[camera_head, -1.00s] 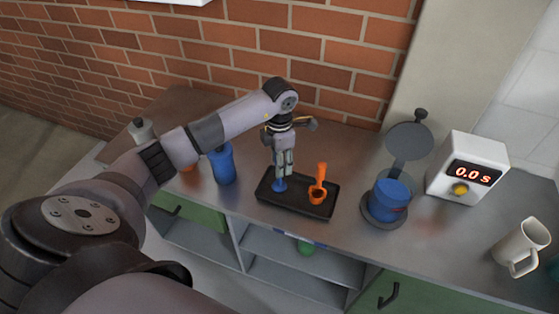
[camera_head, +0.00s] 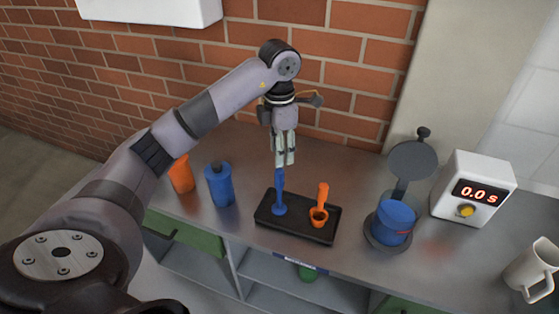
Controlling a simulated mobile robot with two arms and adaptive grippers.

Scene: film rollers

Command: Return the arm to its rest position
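My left arm comes in from the left. Its gripper (camera_head: 285,163) hangs fingers down above the black tray (camera_head: 330,232), clear of the tray. A blue spoon (camera_head: 280,193) stands upright in the tray just below the fingertips. The fingers look close together, and I see nothing held between them; how far apart they are is hard to tell. An orange spoon (camera_head: 320,203) stands in the same tray, to the right. My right gripper is not in view.
A blue bottle (camera_head: 219,185) and an orange bottle (camera_head: 181,174) stand left of the tray. To its right are a blue container (camera_head: 394,222) with a raised grey lid (camera_head: 413,160), a timer (camera_head: 474,188) reading 0.0 s and a white mug (camera_head: 532,268). A brick wall (camera_head: 340,75) stands behind.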

